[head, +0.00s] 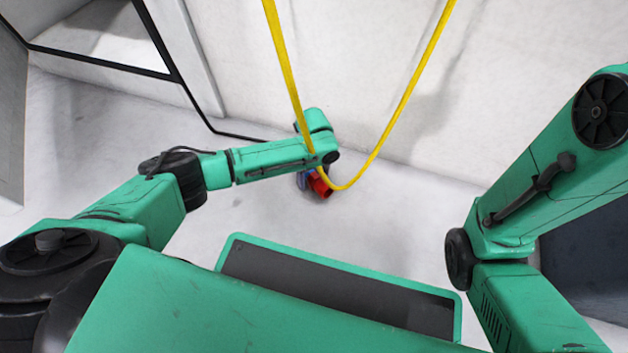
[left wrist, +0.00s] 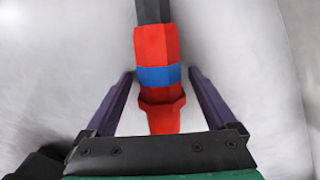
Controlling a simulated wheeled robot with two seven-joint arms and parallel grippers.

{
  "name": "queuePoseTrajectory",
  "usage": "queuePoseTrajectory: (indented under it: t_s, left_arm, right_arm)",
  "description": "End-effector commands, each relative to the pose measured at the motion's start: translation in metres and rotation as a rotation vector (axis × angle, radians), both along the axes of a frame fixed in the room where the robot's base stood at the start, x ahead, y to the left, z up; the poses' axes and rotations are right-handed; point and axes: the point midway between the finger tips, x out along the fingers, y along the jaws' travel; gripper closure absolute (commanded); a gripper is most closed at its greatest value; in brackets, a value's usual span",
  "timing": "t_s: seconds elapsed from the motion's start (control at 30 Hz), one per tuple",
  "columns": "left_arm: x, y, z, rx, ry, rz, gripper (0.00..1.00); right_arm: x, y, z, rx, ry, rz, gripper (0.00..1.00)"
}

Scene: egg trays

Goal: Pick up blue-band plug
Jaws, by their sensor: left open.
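The plug (left wrist: 155,110) is red with a blue band (left wrist: 158,77) around its middle. In the left wrist view it lies between the two purple fingers of my left gripper (left wrist: 160,74), which is open with a gap on each side of the plug. A dark grey cable or shaft runs from the plug's far end out of the top of that view. In the head view the red plug (head: 320,185) shows just below my left wrist, partly covered by the arm. My right gripper is out of view; only its arm shows at the right.
A yellow cable (head: 400,105) hangs in a loop in the head view, passing in front of my left wrist and by the plug. A pale wall (head: 350,60) stands behind. The pale floor (head: 235,215) around the plug looks clear.

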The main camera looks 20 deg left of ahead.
Motion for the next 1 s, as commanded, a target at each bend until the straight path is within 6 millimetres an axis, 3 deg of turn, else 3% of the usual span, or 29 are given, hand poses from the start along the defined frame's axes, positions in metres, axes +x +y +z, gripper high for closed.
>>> queuePoseTrajectory:
  t_s: [0.03, 0.27, 0.53, 0.67, 0.87, 1.0]
  left_arm:
    - [0.000, 0.000, 0.001, 0.000, 0.000, 0.000, 0.10]
    - [0.000, 0.000, 0.001, 0.000, 0.000, 0.000, 0.97]
    - [0.000, 0.000, 0.003, -0.001, -0.001, 0.000, 1.00]
    - [0.000, 0.000, 0.014, -0.001, -0.001, 0.000, 1.00]
    - [0.001, -0.001, 0.066, -0.002, -0.002, 0.000, 1.00]
    - [0.001, 0.000, 0.124, -0.002, -0.002, 0.001, 1.00]
  right_arm:
    - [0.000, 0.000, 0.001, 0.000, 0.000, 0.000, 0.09]
    - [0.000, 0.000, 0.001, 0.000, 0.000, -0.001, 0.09]
    - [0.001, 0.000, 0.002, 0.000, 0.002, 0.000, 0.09]
    - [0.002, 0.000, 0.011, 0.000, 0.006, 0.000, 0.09]
    - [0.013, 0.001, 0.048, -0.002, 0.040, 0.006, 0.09]
    - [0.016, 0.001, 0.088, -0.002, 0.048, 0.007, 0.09]
